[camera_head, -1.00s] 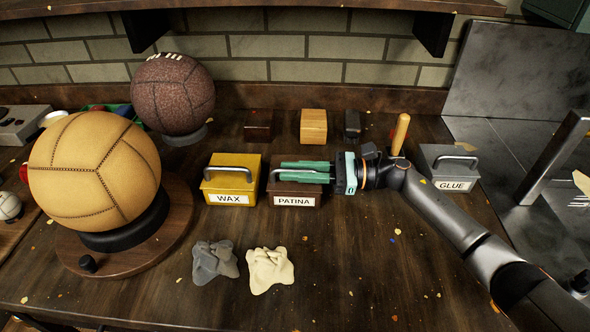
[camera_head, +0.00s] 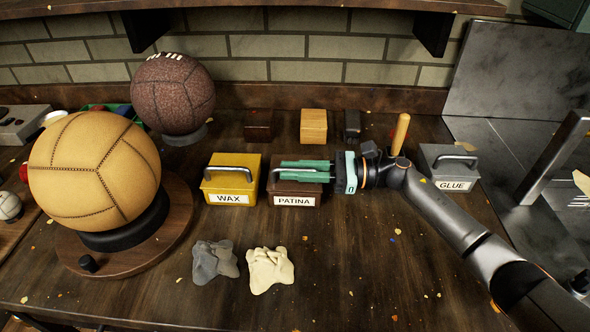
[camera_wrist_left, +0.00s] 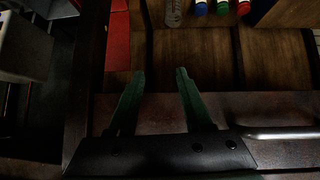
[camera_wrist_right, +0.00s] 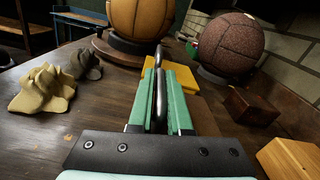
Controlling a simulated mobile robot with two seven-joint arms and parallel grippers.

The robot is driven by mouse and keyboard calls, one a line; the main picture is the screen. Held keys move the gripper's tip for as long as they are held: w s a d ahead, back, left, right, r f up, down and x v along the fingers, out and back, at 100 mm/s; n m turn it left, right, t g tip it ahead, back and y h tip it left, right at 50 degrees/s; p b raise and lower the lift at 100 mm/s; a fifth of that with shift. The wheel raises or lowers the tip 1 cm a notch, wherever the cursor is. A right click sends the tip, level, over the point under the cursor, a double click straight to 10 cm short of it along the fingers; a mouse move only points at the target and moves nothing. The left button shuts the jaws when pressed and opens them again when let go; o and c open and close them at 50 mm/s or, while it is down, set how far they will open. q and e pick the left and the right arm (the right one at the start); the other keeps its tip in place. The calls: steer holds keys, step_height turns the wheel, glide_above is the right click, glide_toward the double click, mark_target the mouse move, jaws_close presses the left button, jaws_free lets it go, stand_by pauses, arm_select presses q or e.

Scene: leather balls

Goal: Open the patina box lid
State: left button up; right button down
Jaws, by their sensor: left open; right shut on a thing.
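The patina box (camera_head: 297,196) is a dark brown box with a white PATINA label and a metal bar handle on its lid. It stands between the yellow wax box (camera_head: 231,184) and my right arm. The lid looks closed. My right gripper (camera_head: 304,170) reaches in from the right above the lid, its green fingers shut on the handle. In the right wrist view the dark handle (camera_wrist_right: 160,93) stands between the two fingers. The box body is mostly hidden there. My left gripper (camera_wrist_left: 155,98) is open and empty in the left wrist view, away from the boxes.
The grey glue box (camera_head: 449,173) stands to the right, near a wooden-handled tool (camera_head: 400,134). Grey (camera_head: 214,262) and cream (camera_head: 270,270) cloths lie in front. A tan ball (camera_head: 94,171) sits at the left. Small blocks (camera_head: 313,126) stand behind.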

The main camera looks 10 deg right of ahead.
steer(key=shift+w+d+r+m+b, duration=0.15)
steer(key=shift+w+r+m+b, duration=0.3)
steer(key=shift+r+m, duration=0.4)
steer(key=shift+w+r+m, duration=0.4)
steer(key=shift+m, duration=0.45)
steer(key=shift+w+d+r+m+b, duration=0.15)
steer(key=shift+w+r+m+b, duration=0.25)
steer(key=shift+m+b, duration=0.25)
steer(key=shift+w+r+m, duration=0.15)
steer(key=shift+m, duration=0.2)
steer(key=shift+w+d+r+b, duration=0.1)
steer(key=shift+w+r+b, duration=0.25)
steer(key=shift+b, duration=0.45)
arm_select(q)
steer(key=shift+w+d+f+h, duration=0.15)
steer(key=shift+w+d+f, duration=0.25)
steer(key=shift+d, duration=0.15)
steer(key=shift+w+d+f+h, duration=0.15)
steer(key=shift+w+d+f, duration=0.25)
steer(key=shift+d, duration=0.15)
arm_select(e)
steer(key=shift+w+r, duration=0.15)
steer(key=c, duration=0.9)
jaws_free()
arm_select(q)
steer(key=shift+s+f, duration=0.1)
steer(key=shift+f, duration=0.05)
